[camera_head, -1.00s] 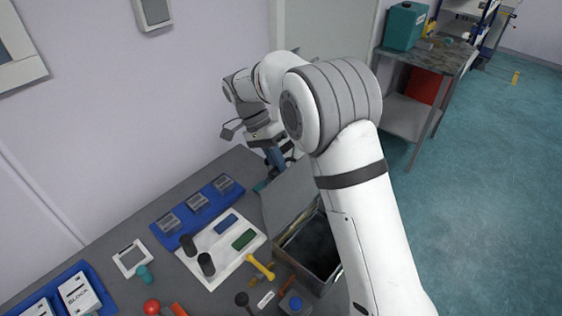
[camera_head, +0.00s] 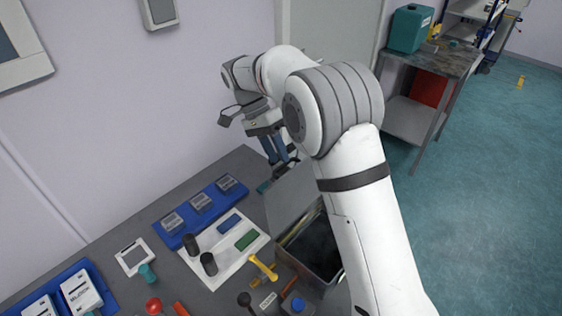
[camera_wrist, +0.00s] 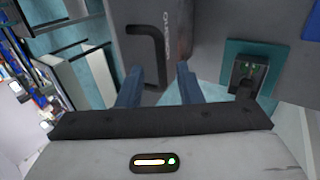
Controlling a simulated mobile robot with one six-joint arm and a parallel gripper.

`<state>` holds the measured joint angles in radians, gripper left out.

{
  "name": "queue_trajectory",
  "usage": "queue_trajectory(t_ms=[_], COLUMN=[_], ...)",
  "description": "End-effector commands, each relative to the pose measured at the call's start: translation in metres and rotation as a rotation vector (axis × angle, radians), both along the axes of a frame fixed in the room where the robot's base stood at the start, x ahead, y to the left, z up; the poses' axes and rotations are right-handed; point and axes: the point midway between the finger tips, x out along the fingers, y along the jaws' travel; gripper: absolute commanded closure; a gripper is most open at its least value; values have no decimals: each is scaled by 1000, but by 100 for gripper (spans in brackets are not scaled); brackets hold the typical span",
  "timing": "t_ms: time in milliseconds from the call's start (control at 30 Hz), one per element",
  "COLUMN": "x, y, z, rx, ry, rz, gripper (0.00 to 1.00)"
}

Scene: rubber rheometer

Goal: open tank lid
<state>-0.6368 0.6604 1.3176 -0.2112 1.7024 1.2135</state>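The tank (camera_head: 318,272) is a grey metal box at the table's right end in the head view. Its lid (camera_head: 292,197) stands raised at the tank's back edge, and the dark inside shows. My gripper (camera_head: 279,161) is behind the lid's upper edge, its fingers pointing down. In the wrist view, its two blue fingers (camera_wrist: 159,85) are apart, with nothing clasped between them. A grey panel with a black bent handle (camera_wrist: 148,45) lies beyond the fingertips; it looks like the lid's outer face. My arm hides the tank's right side.
A white board (camera_head: 208,275) with dark cylinders and blue and green pieces lies left of the tank. A yellow tool (camera_head: 263,267) and a blue-capped item (camera_head: 298,304) lie close to it. A blue tray (camera_head: 182,222) is near the wall. Open floor (camera_head: 480,220) is at right.

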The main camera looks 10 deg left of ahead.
Motion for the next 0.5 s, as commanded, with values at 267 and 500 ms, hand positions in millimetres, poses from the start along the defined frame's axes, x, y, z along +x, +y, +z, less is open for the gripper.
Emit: queue_trajectory(t_ms=[267,500], x=[11,14], y=[19,23], z=[31,41], rx=[1,-1], ry=[-1,1], rz=[-1,-1], gripper=[67,67])
